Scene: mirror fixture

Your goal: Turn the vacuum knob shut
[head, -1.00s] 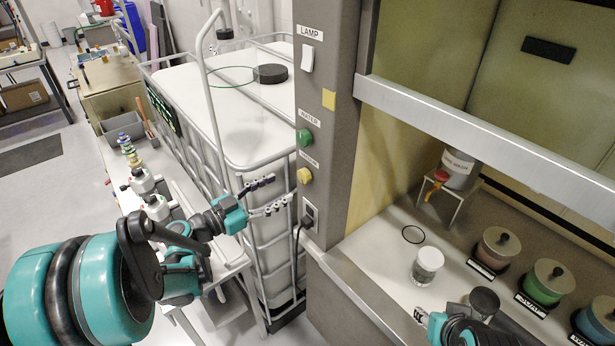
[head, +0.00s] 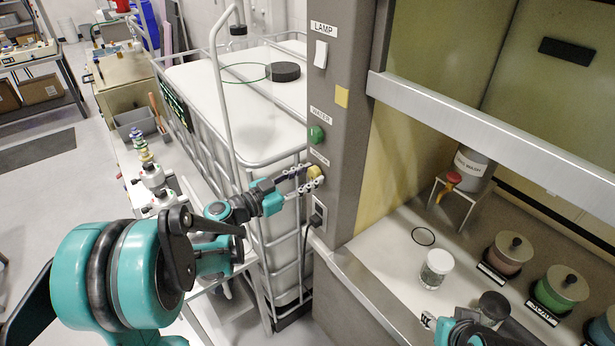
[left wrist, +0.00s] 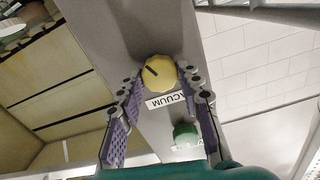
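The yellow vacuum knob (head: 315,172) sits on the grey post, below the green water knob (head: 317,134). In the left wrist view the vacuum knob (left wrist: 159,72) has a dark pointer line, slanted toward the upper left, and a label reading VACUUM upside down. My left gripper (head: 312,178) is at the knob with its fingers apart. In the left wrist view its fingertips (left wrist: 160,78) lie on either side of the knob; I cannot tell whether they touch it. My right gripper (head: 428,321) is partly visible at the bottom edge, its state unclear.
The grey post (head: 345,150) also bears a lamp switch (head: 321,54) and an outlet (head: 318,214). A white caged tank (head: 225,105) stands left of it.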

